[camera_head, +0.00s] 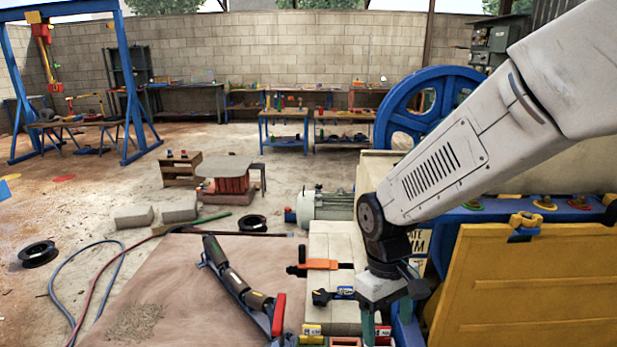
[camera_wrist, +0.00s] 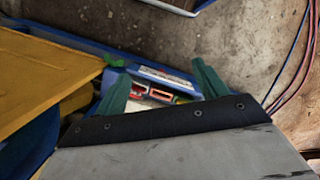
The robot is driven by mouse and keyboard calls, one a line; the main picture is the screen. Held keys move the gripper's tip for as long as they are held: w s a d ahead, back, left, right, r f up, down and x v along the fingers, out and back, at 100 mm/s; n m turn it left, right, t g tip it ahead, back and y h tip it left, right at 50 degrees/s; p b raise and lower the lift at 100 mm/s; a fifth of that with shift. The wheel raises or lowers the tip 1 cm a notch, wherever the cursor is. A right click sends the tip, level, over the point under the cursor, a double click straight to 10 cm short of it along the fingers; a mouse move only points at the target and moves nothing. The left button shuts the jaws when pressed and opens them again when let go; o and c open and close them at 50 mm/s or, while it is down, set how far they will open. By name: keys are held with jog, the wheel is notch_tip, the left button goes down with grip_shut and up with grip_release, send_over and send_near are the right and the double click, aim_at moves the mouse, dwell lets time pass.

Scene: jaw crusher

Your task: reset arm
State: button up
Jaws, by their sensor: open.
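My arm reaches in from the upper right in the head view, and my gripper (camera_head: 376,330) hangs at its lower end, left of a yellow panel (camera_head: 530,285). In the wrist view, the two green fingers of my gripper (camera_wrist: 162,86) stand apart with nothing held between them. Below and beyond the fingers is a blue tray (camera_wrist: 165,76) with red and green small items in it. The fingertips are cut off by the bottom edge in the head view.
A beige block (camera_head: 335,245) with an orange-handled clamp (camera_head: 322,264) stands just left of my gripper. A blue flywheel (camera_head: 388,118) rises behind my arm. A roller frame (camera_head: 240,285) lies on a brown sheet (camera_head: 165,275). Hoses (camera_head: 112,285) cross the floor at left.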

jog(key=s+d+r+m+t, duration=0.3)
jog(key=s+d+r+m, duration=0.3)
jog(key=s+d+r, duration=0.6)
jog(key=s+r, duration=0.2)
jog(key=s, duration=0.1)
jog(key=shift+s+d+r+t+y, duration=0.15)
jog(key=shift+r+t+y, duration=0.1)
jog(key=shift+t+y, duration=0.15)
